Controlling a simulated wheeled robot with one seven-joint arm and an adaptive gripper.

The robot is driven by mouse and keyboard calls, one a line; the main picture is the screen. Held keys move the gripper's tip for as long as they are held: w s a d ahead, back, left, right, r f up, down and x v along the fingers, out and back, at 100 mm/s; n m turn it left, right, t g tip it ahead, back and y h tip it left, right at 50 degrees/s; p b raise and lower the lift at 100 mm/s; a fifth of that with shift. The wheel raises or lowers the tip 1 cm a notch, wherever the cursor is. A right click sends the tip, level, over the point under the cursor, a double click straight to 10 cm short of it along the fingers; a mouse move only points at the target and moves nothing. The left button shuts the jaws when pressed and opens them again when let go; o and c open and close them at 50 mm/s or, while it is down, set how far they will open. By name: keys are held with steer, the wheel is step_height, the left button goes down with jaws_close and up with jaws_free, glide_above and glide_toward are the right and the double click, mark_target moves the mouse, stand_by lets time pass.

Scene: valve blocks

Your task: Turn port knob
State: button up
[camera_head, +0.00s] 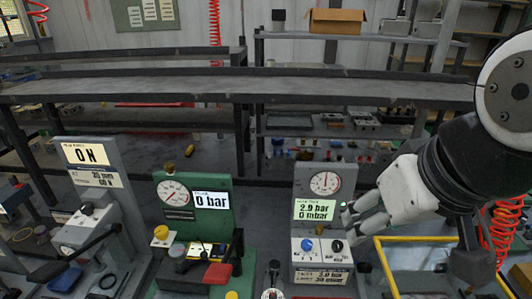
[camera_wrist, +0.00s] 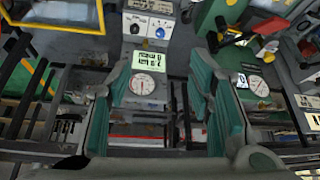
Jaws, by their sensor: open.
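A grey valve block (camera_head: 311,184) stands upright at right of centre in the head view, with a round gauge (camera_head: 325,183) and a lit display (camera_head: 315,210) reading about 2.9 bar and 0 mbar. Its lower panel carries a blue knob (camera_head: 308,245) and a black knob (camera_head: 336,246); I cannot tell which is the port knob. In the wrist view the blue knob (camera_wrist: 160,32) and black knob (camera_wrist: 135,28) appear upside down beyond the fingers. My gripper (camera_head: 354,213) is open and empty, just right of the block's display and above the knobs. It also shows in the wrist view (camera_wrist: 162,65).
A green block (camera_head: 222,225) with a gauge and a 0 bar display stands to the left. Farther left is a grey block (camera_head: 111,192) marked ON, with a black lever. A yellow-framed tray (camera_head: 418,239) lies to the right. Shelves (camera_head: 300,90) fill the back.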

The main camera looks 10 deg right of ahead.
stand_by(0.4)
steer(key=n+g+b, duration=0.2)
steer(key=n+g, duration=0.4)
steer(key=n, duration=1.1)
glide_above(307, 243)
step_height(307, 243, down, 19)
step_height(307, 243, down, 13)
steer(key=shift+f, duration=0.1)
jaws_close()
